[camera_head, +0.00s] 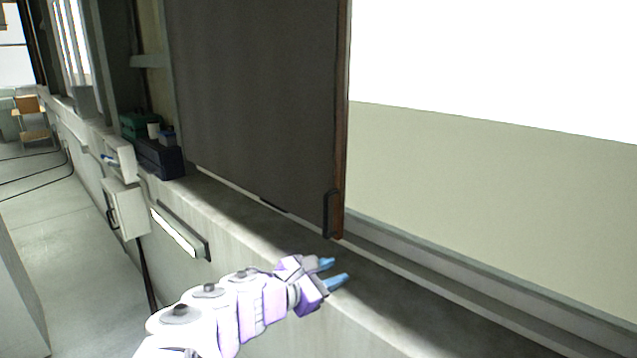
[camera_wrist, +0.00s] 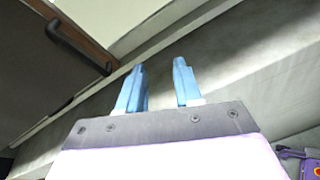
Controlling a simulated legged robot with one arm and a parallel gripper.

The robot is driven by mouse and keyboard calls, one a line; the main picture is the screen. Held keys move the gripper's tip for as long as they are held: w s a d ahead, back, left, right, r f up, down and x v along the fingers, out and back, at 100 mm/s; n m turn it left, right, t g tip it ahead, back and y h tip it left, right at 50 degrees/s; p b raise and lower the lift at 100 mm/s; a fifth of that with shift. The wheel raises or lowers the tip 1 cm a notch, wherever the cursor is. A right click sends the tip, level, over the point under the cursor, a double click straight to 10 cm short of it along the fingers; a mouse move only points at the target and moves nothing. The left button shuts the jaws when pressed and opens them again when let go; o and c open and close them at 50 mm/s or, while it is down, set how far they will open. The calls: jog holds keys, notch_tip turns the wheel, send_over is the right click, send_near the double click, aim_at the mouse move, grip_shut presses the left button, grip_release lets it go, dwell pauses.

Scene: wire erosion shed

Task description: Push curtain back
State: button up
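The dark grey curtain (camera_head: 255,100) hangs as a flat panel over the left part of the window opening, with a brown wooden edge strip (camera_head: 343,110) on its right side. A dark handle (camera_head: 327,214) sits low on it near that strip; the handle also shows at the upper left in the wrist view (camera_wrist: 72,44). My gripper (camera_head: 340,272) is below and slightly right of the handle, above the concrete ledge. Its two blue fingers (camera_wrist: 158,88) are apart with nothing between them. It is apart from the curtain and the handle.
The concrete ledge (camera_head: 420,305) runs along under the window and is bare on the right. A wall box (camera_head: 127,208) and a light bar (camera_head: 180,232) are on the wall below.

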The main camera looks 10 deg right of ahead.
aim_at(324, 213)
jog(key=w+a+r+n+t+p, duration=0.3)
jog(key=w+a+r+n+t, duration=0.2)
jog(key=a+n, duration=0.25)
jog(key=shift+m+y, duration=0.25)
jog(key=shift+y, duration=0.05)
jog(key=x, duration=1)
jog(key=a+x, duration=0.1)
jog(key=x, duration=0.4)
jog(key=shift+w+d+f+p, duration=0.2)
jog(key=shift+w+f+p, duration=0.15)
jog(key=shift+w, duration=0.2)
jog(key=shift+d, duration=0.15)
grip_shut()
